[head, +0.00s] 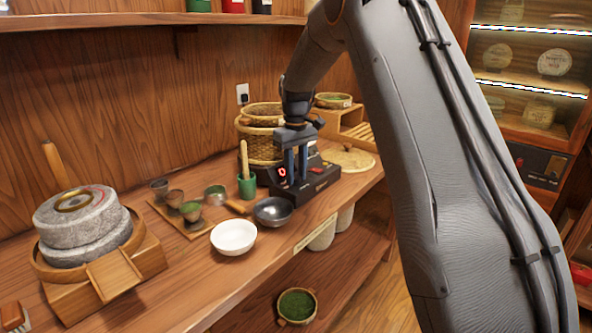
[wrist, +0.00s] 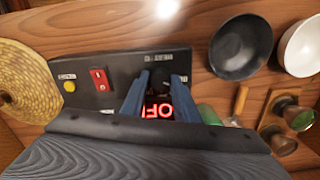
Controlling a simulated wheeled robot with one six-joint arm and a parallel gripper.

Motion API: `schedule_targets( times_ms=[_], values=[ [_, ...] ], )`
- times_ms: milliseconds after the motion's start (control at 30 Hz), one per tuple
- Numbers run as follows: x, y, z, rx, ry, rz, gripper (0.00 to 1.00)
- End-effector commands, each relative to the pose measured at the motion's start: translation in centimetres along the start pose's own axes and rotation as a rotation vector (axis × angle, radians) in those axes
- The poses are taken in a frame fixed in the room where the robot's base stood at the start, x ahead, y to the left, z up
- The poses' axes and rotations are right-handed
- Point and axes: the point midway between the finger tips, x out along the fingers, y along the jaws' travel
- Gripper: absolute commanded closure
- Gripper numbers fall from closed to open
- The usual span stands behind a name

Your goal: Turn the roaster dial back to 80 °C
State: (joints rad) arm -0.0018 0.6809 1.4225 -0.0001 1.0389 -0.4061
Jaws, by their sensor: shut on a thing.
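The roaster (head: 325,178) is a black box on the wooden counter, and its panel (wrist: 118,68) fills the middle of the wrist view. A red-lit display (wrist: 160,110) shows part of a reading starting "OF"; the rest is hidden. My gripper (head: 297,178) points down at the panel. In the wrist view its blue-grey fingers stand on both sides of the dark dial (wrist: 159,75) and are shut on it. The dial's pointer and most of its scale marks are hidden or too small to read.
A red switch (wrist: 101,79) and a yellow button (wrist: 69,86) sit beside the dial. A dark bowl (head: 272,211), a white bowl (head: 233,238) and a green cup with a whisk (head: 246,187) stand close by. A stone mill (head: 80,222) stands at left; woven baskets (head: 258,147) are behind.

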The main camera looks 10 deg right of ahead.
Motion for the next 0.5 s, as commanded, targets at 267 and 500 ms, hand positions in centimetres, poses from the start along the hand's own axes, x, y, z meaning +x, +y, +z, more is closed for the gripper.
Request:
schedule_targets(
  times_ms=[267,500],
  values=[
    [-0.17,0.03,-0.09,-0.158,0.003,0.002,0.95],
    [-0.16,0.03,-0.11,-0.222,0.004,0.002,0.95]
  ],
)
